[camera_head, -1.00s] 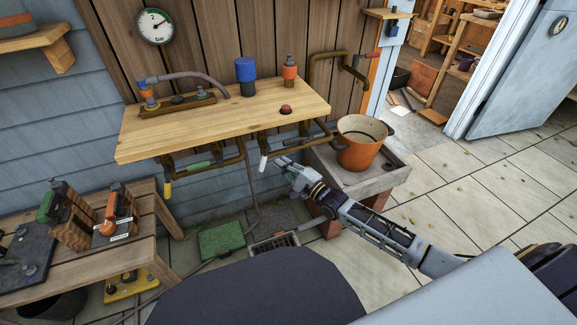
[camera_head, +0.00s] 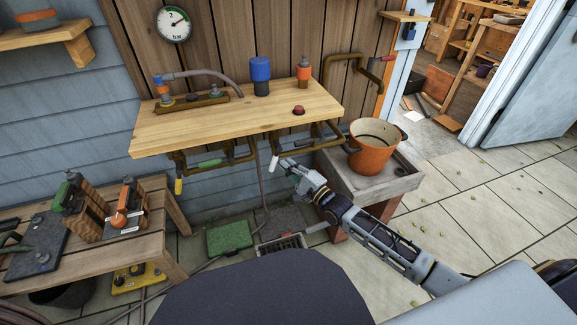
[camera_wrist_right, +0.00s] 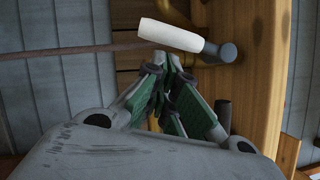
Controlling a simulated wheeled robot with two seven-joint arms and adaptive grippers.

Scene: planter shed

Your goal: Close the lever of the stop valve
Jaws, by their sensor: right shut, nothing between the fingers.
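A white-handled lever (camera_head: 274,164) hangs below the front edge of the wooden shelf, on brown pipework. In the right wrist view the white handle (camera_wrist_right: 170,36) lies nearly crosswise just beyond my fingertips, joined to a grey pivot at its right end. My right gripper (camera_head: 289,167) is just right of this lever, its fingers together and empty. Its green-padded fingers (camera_wrist_right: 172,75) also show in the wrist view, apart from the handle as far as I can see. A yellow-tipped lever (camera_head: 179,186) hangs further left. No label shows which is the stop valve. My left gripper is out of view.
The wooden shelf (camera_head: 225,126) is above and behind my right gripper. An orange pot (camera_head: 369,155) stands on a stone sink (camera_head: 395,182) to its right. A low bench (camera_head: 165,244) with tools is at left. Paving lies open at right.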

